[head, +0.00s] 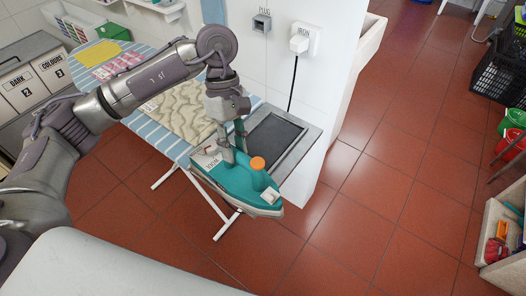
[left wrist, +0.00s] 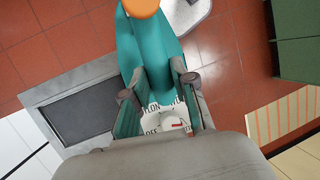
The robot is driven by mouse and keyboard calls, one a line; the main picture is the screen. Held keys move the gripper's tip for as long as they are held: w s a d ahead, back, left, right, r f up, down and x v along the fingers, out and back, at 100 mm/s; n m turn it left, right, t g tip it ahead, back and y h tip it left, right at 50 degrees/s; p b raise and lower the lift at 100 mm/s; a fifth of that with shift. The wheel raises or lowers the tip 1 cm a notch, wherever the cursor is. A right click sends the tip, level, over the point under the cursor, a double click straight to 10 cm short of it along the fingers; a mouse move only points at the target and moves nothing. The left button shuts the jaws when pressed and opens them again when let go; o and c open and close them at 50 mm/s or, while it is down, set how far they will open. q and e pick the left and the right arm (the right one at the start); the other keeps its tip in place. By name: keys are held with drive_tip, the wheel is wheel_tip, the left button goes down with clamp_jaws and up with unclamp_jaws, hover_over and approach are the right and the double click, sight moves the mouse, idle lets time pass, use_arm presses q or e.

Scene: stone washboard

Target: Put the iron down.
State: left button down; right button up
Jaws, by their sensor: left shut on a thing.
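The teal iron (head: 236,183) has an orange knob (head: 258,163) and a grey-white tip. My left gripper (head: 234,146) is shut on its teal handle and holds it near the front end of the ironing board. In the left wrist view the handle (left wrist: 150,62) runs between the fingers of my left gripper (left wrist: 160,90). The dark iron rest (head: 274,138) with a grey rim is empty. In the left wrist view the rest (left wrist: 85,108) lies left of the iron. The iron's underside is hidden, so I cannot tell its height. My right gripper is out of view.
The blue-striped ironing board (head: 172,147) carries a beige wavy cloth (head: 178,105), a pink cloth (head: 118,64) and a yellow cloth (head: 97,53). A white plug (head: 299,44) with a black cord sits in the wall. Bins (head: 35,70) stand at left. Red floor (head: 375,200) is open at right.

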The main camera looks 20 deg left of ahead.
use_arm(q)
drive_tip(key=n, duration=0.2)
drive_tip(key=w+n+t+h, duration=0.1)
drive_tip(key=n, duration=0.1)
drive_tip(key=shift+w+a+r+b, duration=0.15)
drive_tip(key=shift+r+b, duration=0.25)
drive_tip(key=n, duration=0.2)
drive_tip(key=w+r+n+t, duration=0.1)
drive_tip(key=n, duration=0.1)
drive_tip(key=shift+t+h+b, duration=0.3)
drive_tip(key=shift+h+b, duration=0.05)
drive_tip(key=shift+h, duration=0.05)
drive_tip(key=w+a+r+n+t+b, duration=0.2)
drive_tip(key=w+r+n+t, duration=0.15)
drive_tip(key=n, duration=0.75)
drive_tip(key=w+d+f+p, duration=0.2)
drive_tip(key=w+f+p, duration=0.2)
drive_tip(key=w+f, duration=0.6)
drive_tip(key=shift+w+d+f+y+p, duration=0.3)
drive_tip(key=shift+d+f+p, duration=0.1)
drive_tip(key=shift+f, duration=0.2)
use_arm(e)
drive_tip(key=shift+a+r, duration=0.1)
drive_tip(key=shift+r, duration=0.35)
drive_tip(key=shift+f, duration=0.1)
